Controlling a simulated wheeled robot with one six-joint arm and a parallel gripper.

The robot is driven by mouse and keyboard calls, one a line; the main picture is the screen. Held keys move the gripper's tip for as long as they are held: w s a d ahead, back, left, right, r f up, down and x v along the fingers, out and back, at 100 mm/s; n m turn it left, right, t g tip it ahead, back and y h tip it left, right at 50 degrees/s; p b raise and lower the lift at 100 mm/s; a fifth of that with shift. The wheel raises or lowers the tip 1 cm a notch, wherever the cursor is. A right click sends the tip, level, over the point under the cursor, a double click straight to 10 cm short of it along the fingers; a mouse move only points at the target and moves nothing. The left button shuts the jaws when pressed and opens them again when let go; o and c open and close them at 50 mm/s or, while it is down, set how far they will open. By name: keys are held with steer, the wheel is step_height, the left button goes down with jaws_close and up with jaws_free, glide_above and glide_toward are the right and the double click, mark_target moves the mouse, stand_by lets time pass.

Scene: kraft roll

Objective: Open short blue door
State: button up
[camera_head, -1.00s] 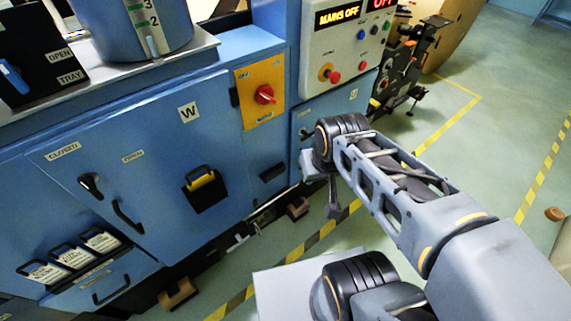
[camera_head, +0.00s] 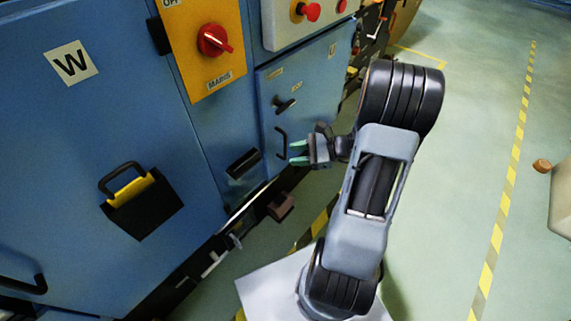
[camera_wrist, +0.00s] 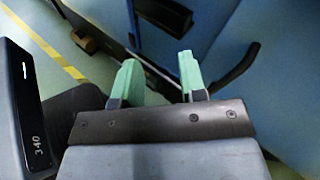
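The short blue door (camera_head: 313,88) is on the right part of the blue cabinet, under the control panel, and looks shut. It has a black latch knob (camera_head: 285,104) near its upper left and a black curved pull handle (camera_head: 281,143) below that. My gripper (camera_head: 297,153) is just right of the pull handle in the head view, its green fingertips pointing at the door. In the wrist view, the fingers of my gripper (camera_wrist: 158,80) are apart with nothing between them. The handle (camera_wrist: 237,66) there is to the right of the fingers, apart from them.
The large door marked W (camera_head: 75,110) is at the left, with a black pocket (camera_head: 142,206). A red mains switch (camera_head: 213,40) is on a yellow plate above. A brown block (camera_head: 281,206) lies at the cabinet's foot.

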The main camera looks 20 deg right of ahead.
mark_target(285, 157)
steer(key=w+d+f+m+t+h+b, duration=0.2)
steer(key=d+f+m+t+b, duration=0.2)
steer(key=d+f+m+t, duration=0.45)
steer(key=shift+n+g, duration=0.25)
steer(key=shift+g, duration=0.3)
steer(key=b+x, duration=0.1)
steer(key=x, duration=0.3)
steer(key=f+b+x, duration=0.1)
steer(key=x, duration=0.3)
steer(key=b+x, duration=0.1)
steer(key=x, duration=0.3)
steer(key=shift+w+d+f, duration=0.2)
steer(key=shift+w+f, duration=0.05)
steer(key=shift+w, duration=0.1)
jaws_close()
